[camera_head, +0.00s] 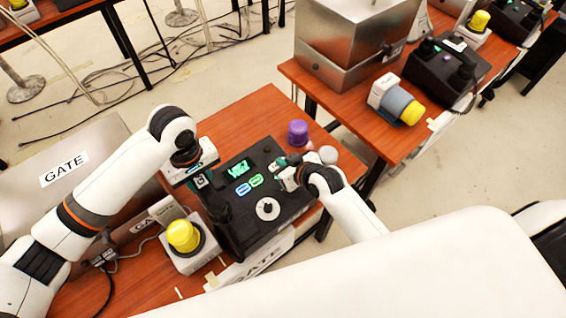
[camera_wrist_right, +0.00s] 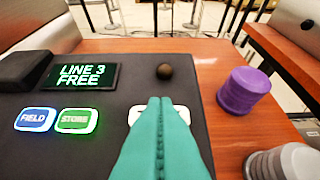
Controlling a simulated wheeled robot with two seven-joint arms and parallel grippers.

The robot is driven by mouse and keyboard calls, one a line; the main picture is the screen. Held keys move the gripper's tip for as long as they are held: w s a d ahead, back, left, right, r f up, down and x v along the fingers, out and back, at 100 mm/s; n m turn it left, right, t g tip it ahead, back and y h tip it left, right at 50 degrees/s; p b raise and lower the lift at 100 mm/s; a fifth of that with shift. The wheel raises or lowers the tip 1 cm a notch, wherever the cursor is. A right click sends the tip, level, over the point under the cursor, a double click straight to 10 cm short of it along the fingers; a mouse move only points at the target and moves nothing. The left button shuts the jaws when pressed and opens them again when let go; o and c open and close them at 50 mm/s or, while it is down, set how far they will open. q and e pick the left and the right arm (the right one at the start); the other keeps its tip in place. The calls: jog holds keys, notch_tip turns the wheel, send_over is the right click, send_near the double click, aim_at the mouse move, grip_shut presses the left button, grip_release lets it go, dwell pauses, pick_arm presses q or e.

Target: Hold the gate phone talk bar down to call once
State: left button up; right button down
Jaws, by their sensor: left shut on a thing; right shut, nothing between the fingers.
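The gate phone (camera_head: 283,215) is a black desk console with a lit screen (camera_wrist_right: 82,76) reading "LINE 3 FREE". A blue FIELD key (camera_wrist_right: 35,119) and a green STORE key (camera_wrist_right: 76,120) glow below it. A white bar (camera_wrist_right: 136,114) lies at the console's right, mostly hidden by my right gripper (camera_wrist_right: 160,104). Its green fingers are shut and empty, tips over the bar; I cannot tell whether they touch it. My left gripper (camera_head: 202,184) is shut at the console's left edge on a dark part that looks like the handset, largely hidden.
A yellow button (camera_head: 183,236) on a white box is at the left. Another table (camera_head: 340,105) carries a metal box and more devices.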

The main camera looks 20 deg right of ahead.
jog(key=shift+f, duration=0.35)
